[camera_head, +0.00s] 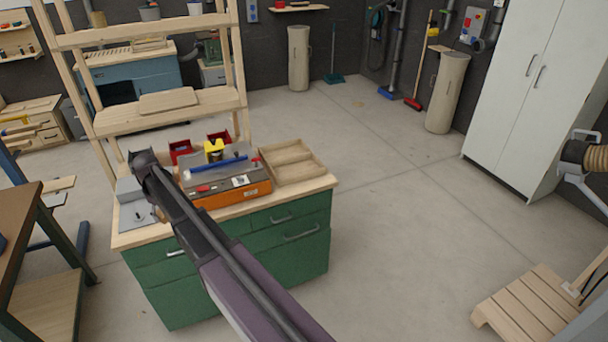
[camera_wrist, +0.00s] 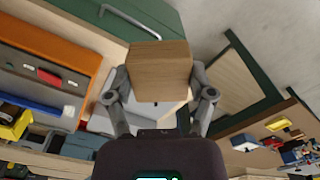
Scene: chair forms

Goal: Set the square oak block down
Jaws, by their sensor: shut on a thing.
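The square oak block (camera_wrist: 160,72) shows in the wrist view, a light brown wooden piece with a visible grain. My gripper (camera_wrist: 160,84) is shut on it, with one finger at each side. In the head view my gripper (camera_head: 143,162) is over the left end of the green workbench (camera_head: 232,262). In the wrist view pale grey surfaces (camera_wrist: 150,118) lie below and behind the block. I cannot tell how high the block is above them.
An orange case (camera_head: 238,195) with tools on its grey top stands on the bench, beside an open wooden tray (camera_head: 292,163). Red bins (camera_head: 180,149) are behind. A wooden shelf rack (camera_head: 165,115) rises at the back. Grey items (camera_head: 132,192) occupy the left end.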

